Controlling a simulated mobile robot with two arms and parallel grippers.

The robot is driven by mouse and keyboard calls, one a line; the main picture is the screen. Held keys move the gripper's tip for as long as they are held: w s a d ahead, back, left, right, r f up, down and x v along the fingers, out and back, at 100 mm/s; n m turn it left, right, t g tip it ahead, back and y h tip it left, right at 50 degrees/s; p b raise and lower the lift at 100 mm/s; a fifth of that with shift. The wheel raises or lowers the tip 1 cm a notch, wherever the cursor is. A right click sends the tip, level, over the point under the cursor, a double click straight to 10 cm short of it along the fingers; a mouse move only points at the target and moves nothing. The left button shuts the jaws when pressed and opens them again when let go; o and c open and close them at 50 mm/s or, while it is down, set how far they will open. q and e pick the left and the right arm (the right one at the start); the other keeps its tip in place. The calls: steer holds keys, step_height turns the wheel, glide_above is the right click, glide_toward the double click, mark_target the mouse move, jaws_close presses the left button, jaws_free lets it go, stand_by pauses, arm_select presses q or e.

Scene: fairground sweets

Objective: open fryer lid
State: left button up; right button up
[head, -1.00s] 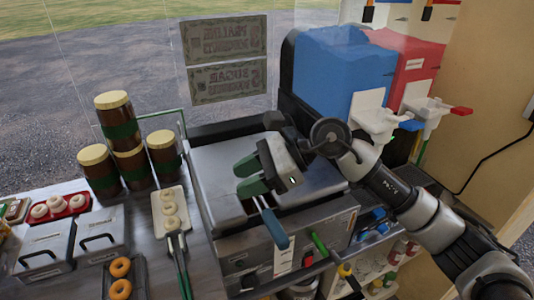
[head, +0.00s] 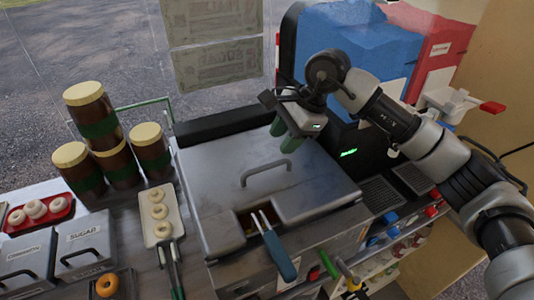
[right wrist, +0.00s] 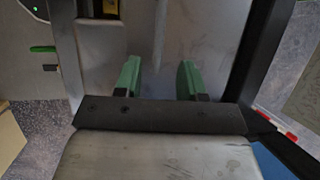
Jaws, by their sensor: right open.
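The fryer lid (head: 215,165) is a flat grey metal cover, lying shut on the fryer (head: 325,230). Its arched handle (head: 265,172) stands near the middle of the lid, with nothing gripping it. My right gripper (head: 285,136) has green fingers and is open and empty. In the head view it shows above the lid's far right part, beyond the handle. In the right wrist view its two fingers (right wrist: 159,80) are apart over grey metal. My left gripper is not in view.
A blue-handled tool (head: 279,255) sticks out at the fryer's front notch. Brown jars (head: 103,145) and a tray of pale rings (head: 159,214) stand left. A blue drink machine (head: 350,50) stands close behind my right arm.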

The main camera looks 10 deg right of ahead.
mark_target(265, 166)
steer(key=p+x, duration=0.2)
steer(key=x, duration=0.3)
steer(key=shift+s+a+r, duration=0.1)
steer(key=shift+s, duration=0.1)
steer(key=x, duration=0.1)
steer(key=p+x, duration=0.1)
steer(key=x, duration=0.1)
steer(key=shift+w, duration=0.25)
steer(key=shift+f, duration=0.25)
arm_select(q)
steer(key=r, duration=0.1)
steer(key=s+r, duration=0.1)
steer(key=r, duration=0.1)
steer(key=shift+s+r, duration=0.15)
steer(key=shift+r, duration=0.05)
arm_select(e)
jaws_close()
